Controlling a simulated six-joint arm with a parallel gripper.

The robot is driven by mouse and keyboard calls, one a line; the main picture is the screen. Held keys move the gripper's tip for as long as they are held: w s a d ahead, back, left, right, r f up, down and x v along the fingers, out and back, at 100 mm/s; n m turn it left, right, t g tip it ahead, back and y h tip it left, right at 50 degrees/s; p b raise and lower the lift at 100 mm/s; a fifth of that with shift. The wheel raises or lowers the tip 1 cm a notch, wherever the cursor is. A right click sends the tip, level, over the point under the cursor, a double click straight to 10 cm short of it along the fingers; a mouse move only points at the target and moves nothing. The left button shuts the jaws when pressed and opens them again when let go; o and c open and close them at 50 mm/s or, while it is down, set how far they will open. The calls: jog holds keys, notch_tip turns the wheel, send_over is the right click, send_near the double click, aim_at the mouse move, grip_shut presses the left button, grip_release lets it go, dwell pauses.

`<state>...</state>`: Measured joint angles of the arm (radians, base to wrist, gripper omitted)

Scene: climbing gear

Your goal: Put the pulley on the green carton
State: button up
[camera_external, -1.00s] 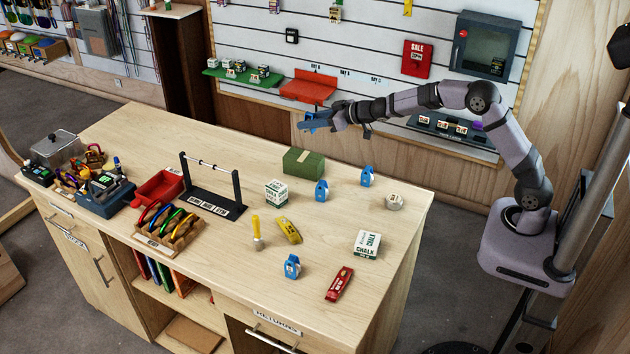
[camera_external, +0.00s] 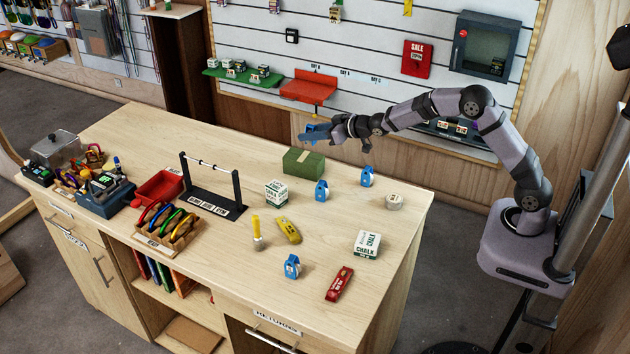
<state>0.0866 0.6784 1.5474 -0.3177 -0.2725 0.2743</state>
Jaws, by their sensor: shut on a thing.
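The green carton (camera_external: 303,163) sits at the back middle of the counter, with a pale strip across its top. My gripper (camera_external: 312,135) is above the carton and shut on a blue pulley (camera_external: 312,128). The pulley is partly hidden by the fingers and appears apart from the carton. Other blue pulleys stand on the counter: one beside the carton (camera_external: 321,191), one at the back right (camera_external: 367,177) and one near the front (camera_external: 292,266).
A white-and-green box (camera_external: 276,193) and a black rack (camera_external: 213,203) stand left of the carton. A grey-white roll (camera_external: 394,201), a chalk box (camera_external: 367,244), a yellow item (camera_external: 289,230) and a red item (camera_external: 338,284) lie to the right and front. The slatted wall is behind.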

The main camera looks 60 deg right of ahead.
jog(key=shift+f+p, duration=0.7)
jog(key=shift+f, duration=2.2)
jog(key=shift+f, duration=0.1)
jog(key=shift+f, duration=0.15)
jog(key=o, duration=1.1)
jog(key=shift+r, duration=0.2)
jog(key=shift+s, duration=0.1)
jog(key=b+v, duration=0.3)
jog(key=v, duration=0.8)
jog(key=shift+s+r+b, duration=0.15)
jog(key=shift+s+b, duration=0.15)
jog(key=shift+s, duration=0.1)
